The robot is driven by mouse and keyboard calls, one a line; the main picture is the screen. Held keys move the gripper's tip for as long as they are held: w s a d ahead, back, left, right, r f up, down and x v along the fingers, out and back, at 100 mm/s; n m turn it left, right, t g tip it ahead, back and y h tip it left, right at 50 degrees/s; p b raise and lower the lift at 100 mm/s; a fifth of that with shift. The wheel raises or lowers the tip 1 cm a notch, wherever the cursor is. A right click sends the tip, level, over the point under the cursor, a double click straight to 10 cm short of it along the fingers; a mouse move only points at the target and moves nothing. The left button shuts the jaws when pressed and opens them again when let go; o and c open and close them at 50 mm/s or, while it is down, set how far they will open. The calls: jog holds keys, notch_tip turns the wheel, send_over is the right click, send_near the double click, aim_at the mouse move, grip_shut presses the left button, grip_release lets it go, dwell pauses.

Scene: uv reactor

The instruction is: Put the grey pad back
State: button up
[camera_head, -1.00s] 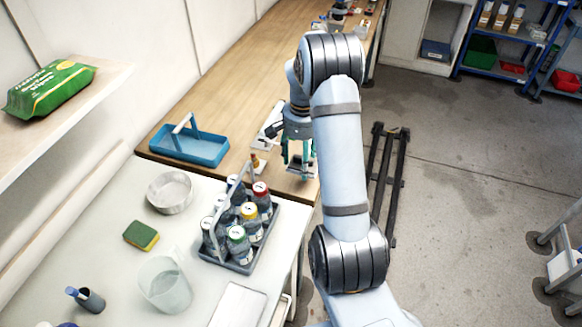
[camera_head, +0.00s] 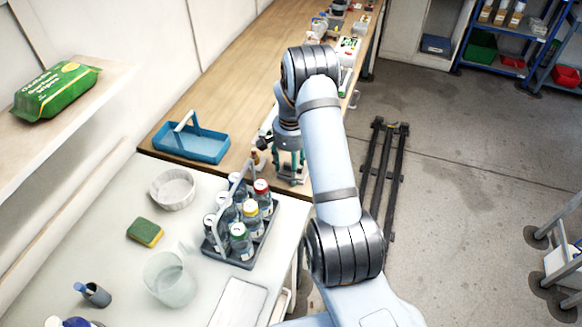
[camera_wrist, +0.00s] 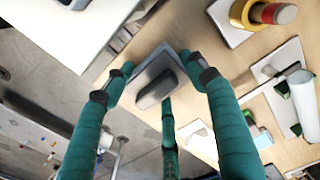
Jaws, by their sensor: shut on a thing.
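The grey pad (camera_wrist: 158,82) shows in the wrist view as a flat square plate with a darker raised oval block on it. My gripper (camera_wrist: 163,84) has green fingers closed around the pad and holds it above the wooden bench. In the head view my gripper (camera_head: 290,168) is over the near end of the bench, just beyond the bottle carrier. The pad is mostly hidden there behind the fingers and arm.
A carrier with several capped bottles (camera_head: 240,228) stands on the white table close to my gripper. A blue tray (camera_head: 190,146) lies to the left on the bench. The wrist view shows a yellow-and-red cylinder (camera_wrist: 270,13) and a white roll (camera_wrist: 300,98) on plates.

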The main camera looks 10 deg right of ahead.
jog(key=o, duration=1.1)
jog(key=shift+f, duration=0.1)
jog(key=shift+r+p, duration=0.3)
jog(key=shift+p, duration=0.05)
jog(key=shift+w+r+b, duration=0.15)
jog(key=shift+r+b, duration=0.15)
jog(key=shift+b, duration=0.05)
notch_tip(320, 180, up, 11)
jog(key=b, duration=0.2)
